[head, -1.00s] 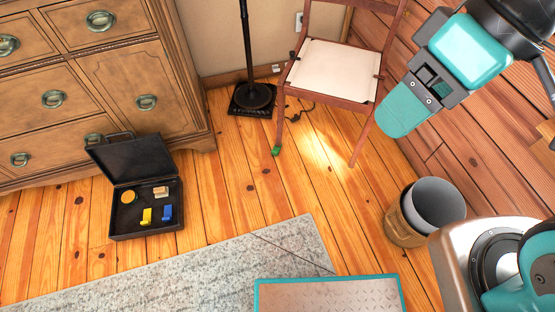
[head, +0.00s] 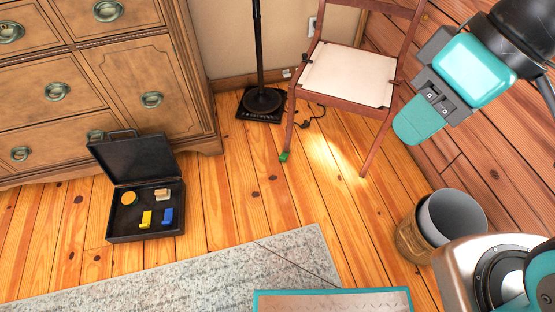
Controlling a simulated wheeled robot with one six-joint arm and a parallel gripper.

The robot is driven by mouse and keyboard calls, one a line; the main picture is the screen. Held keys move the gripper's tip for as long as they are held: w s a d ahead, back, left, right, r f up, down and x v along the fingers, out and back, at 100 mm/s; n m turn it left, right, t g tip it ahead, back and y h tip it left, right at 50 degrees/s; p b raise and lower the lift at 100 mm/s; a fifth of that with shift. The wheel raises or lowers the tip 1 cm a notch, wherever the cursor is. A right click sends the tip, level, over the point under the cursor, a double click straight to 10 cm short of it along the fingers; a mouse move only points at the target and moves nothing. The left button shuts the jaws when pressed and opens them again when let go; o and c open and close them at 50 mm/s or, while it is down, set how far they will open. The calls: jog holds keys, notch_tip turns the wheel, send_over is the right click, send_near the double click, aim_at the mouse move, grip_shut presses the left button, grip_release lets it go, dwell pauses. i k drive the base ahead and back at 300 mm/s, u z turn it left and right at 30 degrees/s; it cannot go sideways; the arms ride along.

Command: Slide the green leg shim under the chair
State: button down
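The wooden chair (head: 345,75) with a pale seat stands at the upper middle, near the corner. The small green shim (head: 284,156) lies on the floor at the foot of the chair's front left leg. It looks close to or touching the leg; I cannot tell whether any of it is under the foot. My gripper (head: 412,130) is at the upper right, raised in front of the wall and to the right of the chair, well apart from the shim. Its teal fingers are seen from one side and overlap, so the gap between them is hidden.
An open black case (head: 121,226) with yellow, blue and tan pieces sits by the dresser (head: 120,85). A black lamp base (head: 262,103) and a cord stand left of the chair. A bin (head: 412,240) stands right. A grey rug (head: 200,275) lies in front; floor between is clear.

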aim_at(285, 154)
jog(key=u, duration=0.2)
jog(key=i, duration=1.2)
jog(key=z, duration=0.25)
